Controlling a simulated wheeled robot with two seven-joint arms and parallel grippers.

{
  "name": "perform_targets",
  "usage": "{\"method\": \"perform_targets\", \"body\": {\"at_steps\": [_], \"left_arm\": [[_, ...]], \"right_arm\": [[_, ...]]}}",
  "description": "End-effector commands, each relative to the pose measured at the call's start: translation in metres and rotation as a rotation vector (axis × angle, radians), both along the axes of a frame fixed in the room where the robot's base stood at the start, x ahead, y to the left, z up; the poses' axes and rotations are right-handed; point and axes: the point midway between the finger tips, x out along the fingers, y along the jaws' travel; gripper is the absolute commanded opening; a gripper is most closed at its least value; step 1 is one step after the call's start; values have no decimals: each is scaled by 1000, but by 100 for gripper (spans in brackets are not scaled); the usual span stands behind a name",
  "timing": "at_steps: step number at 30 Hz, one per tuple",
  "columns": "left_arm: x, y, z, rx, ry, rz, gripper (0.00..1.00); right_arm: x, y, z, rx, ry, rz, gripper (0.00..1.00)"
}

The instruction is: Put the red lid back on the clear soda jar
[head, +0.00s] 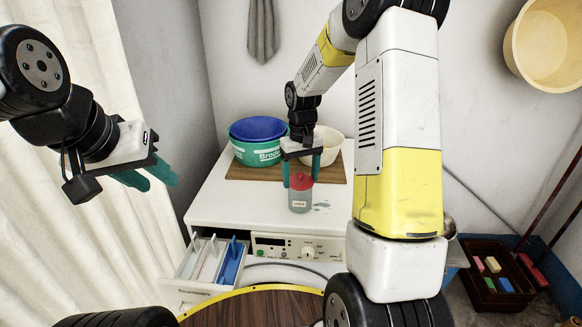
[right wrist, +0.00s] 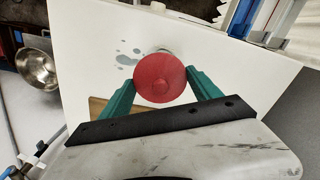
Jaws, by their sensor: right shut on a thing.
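The clear soda jar (head: 300,201) stands upright on top of the white washing machine (head: 225,205), near its front edge. The red lid (head: 301,182) is at the jar's mouth; I cannot tell if it is seated or just above. My right gripper (head: 301,184) points down from above and is shut on the red lid, with a teal finger on each side. In the right wrist view the round lid (right wrist: 160,79) sits between the fingertips and hides most of the jar. My left gripper (head: 150,180) is at the left, away from the machine, with its teal fingers apart and empty.
Behind the jar, a green basin (head: 255,152) with a blue one inside and a cream bowl (head: 326,148) stand on a wooden board (head: 240,172). The detergent drawer (head: 205,265) is pulled out at front left. Small wet patches (head: 321,206) lie right of the jar.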

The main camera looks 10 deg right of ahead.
Motion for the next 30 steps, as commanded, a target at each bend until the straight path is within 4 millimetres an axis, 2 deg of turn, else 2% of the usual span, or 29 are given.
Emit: {"method": "perform_targets", "body": {"at_steps": [11, 12, 15, 25, 30], "left_arm": [[0, 0, 0, 0, 0, 0, 36], [0, 0, 0, 0, 0, 0, 36], [0, 0, 0, 0, 0, 0, 36], [0, 0, 0, 0, 0, 0, 36], [0, 0, 0, 0, 0, 0, 36]], "right_arm": [[0, 0, -11, 0, 1, 1, 34], [0, 0, -11, 0, 1, 1, 78], [0, 0, -11, 0, 1, 0, 94], [0, 0, -9, 0, -1, 0, 94], [1, 0, 11, 0, -5, -1, 94]]}}
